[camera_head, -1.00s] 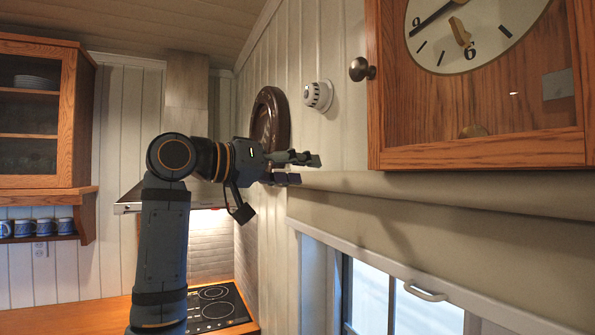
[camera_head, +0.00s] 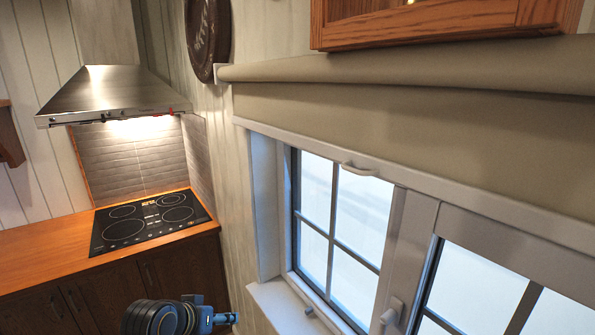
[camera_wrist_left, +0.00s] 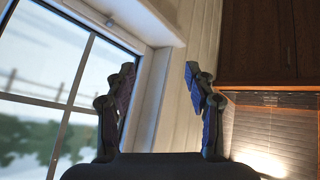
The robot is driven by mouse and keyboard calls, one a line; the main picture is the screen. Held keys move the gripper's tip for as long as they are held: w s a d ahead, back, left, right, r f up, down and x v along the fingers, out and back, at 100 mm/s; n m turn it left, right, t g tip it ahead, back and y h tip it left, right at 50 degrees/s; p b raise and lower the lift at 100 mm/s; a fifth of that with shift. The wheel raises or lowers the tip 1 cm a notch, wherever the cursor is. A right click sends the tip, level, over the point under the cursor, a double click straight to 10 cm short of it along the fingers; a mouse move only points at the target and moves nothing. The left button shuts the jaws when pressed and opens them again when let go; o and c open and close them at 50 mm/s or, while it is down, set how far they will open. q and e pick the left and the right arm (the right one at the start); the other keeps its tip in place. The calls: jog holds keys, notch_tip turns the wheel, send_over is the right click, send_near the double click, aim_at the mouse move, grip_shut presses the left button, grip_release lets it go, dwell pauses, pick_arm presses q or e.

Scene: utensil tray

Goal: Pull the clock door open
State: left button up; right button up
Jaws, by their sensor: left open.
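Only the lower wooden edge of the clock (camera_head: 440,22) shows, at the top right of the head view. Its door, knob and dial are out of view. My left arm shows only at the bottom of the head view, low in front of the counter and well below the clock. In the left wrist view my left gripper (camera_wrist_left: 160,90) is open, with nothing between its fingers. It faces the wall beside the window. My right gripper is in neither view.
A window (camera_head: 340,225) with a rolled blind (camera_head: 420,120) and its handle (camera_head: 358,169) lies below the clock. A cooktop (camera_head: 150,220) is set in the wooden counter (camera_head: 45,247) under a range hood (camera_head: 115,92). A dark round plate (camera_head: 207,38) hangs on the wall.

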pick_arm(q)
jog(key=s+a+f+g+y, duration=0.25)
jog(key=s+f, duration=0.45)
jog(key=s, duration=0.4)
jog(key=s+a+f+g+y, duration=0.1)
jog(key=s+a+f+g, duration=0.15)
jog(key=s+f, duration=0.65)
jog(key=s+a+f+b, duration=0.1)
jog(key=s+f+b, duration=0.1)
jog(key=f, duration=1.1)
jog(key=s+a+f+b, duration=0.1)
jog(key=s+a+f, duration=0.1)
jog(key=f, duration=1.1)
jog(key=s+a+f+g+b, duration=0.1)
jog(key=s+f+b, duration=0.1)
jog(key=s+f, duration=1.7)
jog(key=shift+g, duration=0.4)
jog(key=shift+a+f, duration=0.1)
